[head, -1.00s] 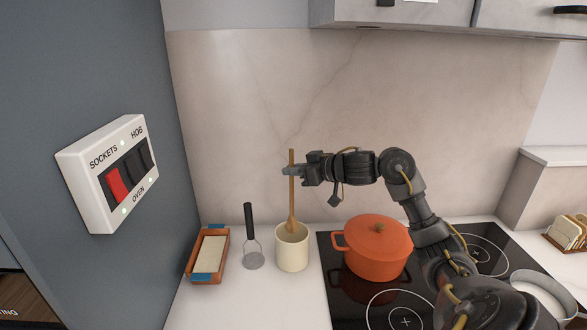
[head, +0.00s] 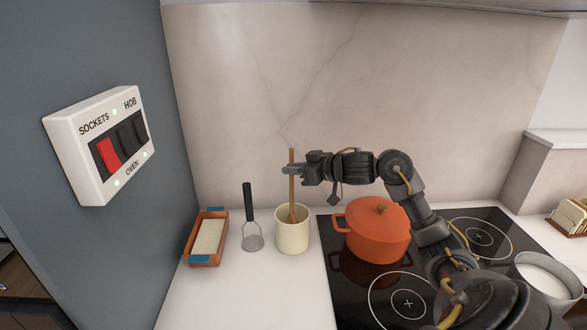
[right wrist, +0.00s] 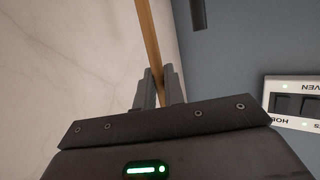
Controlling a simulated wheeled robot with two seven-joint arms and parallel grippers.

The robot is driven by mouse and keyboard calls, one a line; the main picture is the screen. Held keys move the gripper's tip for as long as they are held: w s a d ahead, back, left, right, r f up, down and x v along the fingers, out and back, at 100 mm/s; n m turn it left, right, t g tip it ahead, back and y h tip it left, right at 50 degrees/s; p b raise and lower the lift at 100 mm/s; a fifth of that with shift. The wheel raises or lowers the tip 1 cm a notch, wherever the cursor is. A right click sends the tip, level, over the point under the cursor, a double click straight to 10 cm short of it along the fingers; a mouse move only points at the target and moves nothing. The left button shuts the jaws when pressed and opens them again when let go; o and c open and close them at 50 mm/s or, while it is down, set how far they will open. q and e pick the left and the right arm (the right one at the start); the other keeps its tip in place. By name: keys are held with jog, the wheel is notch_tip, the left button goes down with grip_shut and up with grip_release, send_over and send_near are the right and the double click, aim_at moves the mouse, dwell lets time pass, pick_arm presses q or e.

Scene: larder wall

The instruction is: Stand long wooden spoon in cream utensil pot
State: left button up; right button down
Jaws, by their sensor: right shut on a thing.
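The long wooden spoon (head: 291,188) is upright, with its bowl end down inside the mouth of the cream utensil pot (head: 293,238). The pot's front wall hides the spoon's lower tip, so I cannot tell whether it touches the bottom. My right gripper (head: 290,170) is shut on the spoon's handle near its upper end, well above the pot. In the right wrist view the handle (right wrist: 149,40) runs between the two fingers. My left gripper is not in view.
An orange lidded pot (head: 378,232) stands on the black hob (head: 350,290) right of the utensil pot. A switch panel (head: 70,152) is on the left wall. The front counter is clear.

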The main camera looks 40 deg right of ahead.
jog(key=c, duration=1.4)
grip_release()
jog(key=b+v, duration=0.3)
jog(key=v, duration=0.7)
jog(key=shift+s+d, duration=0.15)
jog(key=shift+s, duration=0.2)
jog(key=shift+r, duration=0.15)
